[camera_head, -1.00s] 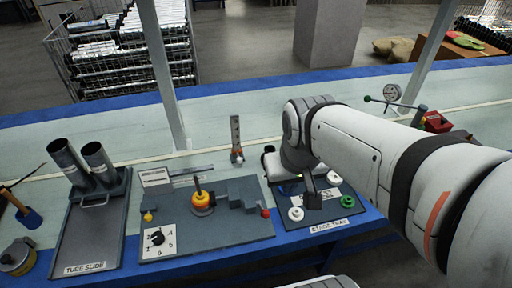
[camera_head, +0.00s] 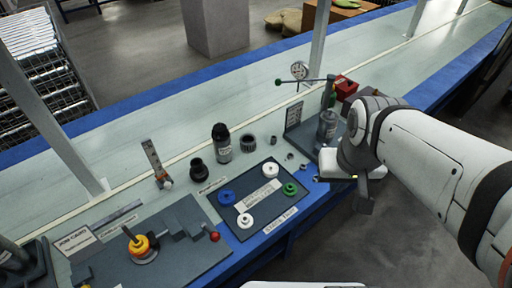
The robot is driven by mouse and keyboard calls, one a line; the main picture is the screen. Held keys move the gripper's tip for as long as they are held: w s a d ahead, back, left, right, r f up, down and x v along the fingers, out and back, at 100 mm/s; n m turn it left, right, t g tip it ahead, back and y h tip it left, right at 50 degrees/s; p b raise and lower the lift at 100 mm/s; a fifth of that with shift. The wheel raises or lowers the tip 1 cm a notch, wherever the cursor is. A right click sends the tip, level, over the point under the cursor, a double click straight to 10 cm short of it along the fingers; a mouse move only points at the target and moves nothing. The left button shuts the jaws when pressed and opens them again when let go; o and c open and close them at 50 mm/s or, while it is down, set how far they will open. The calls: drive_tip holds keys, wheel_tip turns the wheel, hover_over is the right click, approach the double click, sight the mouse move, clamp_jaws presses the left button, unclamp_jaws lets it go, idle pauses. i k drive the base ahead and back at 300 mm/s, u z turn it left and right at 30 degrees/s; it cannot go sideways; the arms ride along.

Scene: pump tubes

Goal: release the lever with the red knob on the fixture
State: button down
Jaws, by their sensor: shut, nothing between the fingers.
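A small red knob (camera_head: 214,237) shows at the right end of a dark grey stepped fixture (camera_head: 190,265) in the lower left of the head view. The lever under the knob is short and mostly too small to make out. The same fixture plate carries a stack of yellow and orange rings (camera_head: 139,244) on a dark upright pin. My gripper (camera_head: 362,205) is shut and empty, well to the right of the red knob, by the front edge of the table. Its fingers are small and dark in this view and touch no part of the fixture.
A stage tray (camera_head: 262,226) with blue, white and green rings lies between the fixture and my gripper. Dark cylinders (camera_head: 221,142) stand behind it. A stand with a green-knobbed lever (camera_head: 305,80) and a red bin (camera_head: 345,88) are at the back right.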

sight(214, 236)
drive_tip(key=z, duration=0.3)
drive_tip(key=k, duration=0.85)
drive_tip(key=u, duration=0.5)
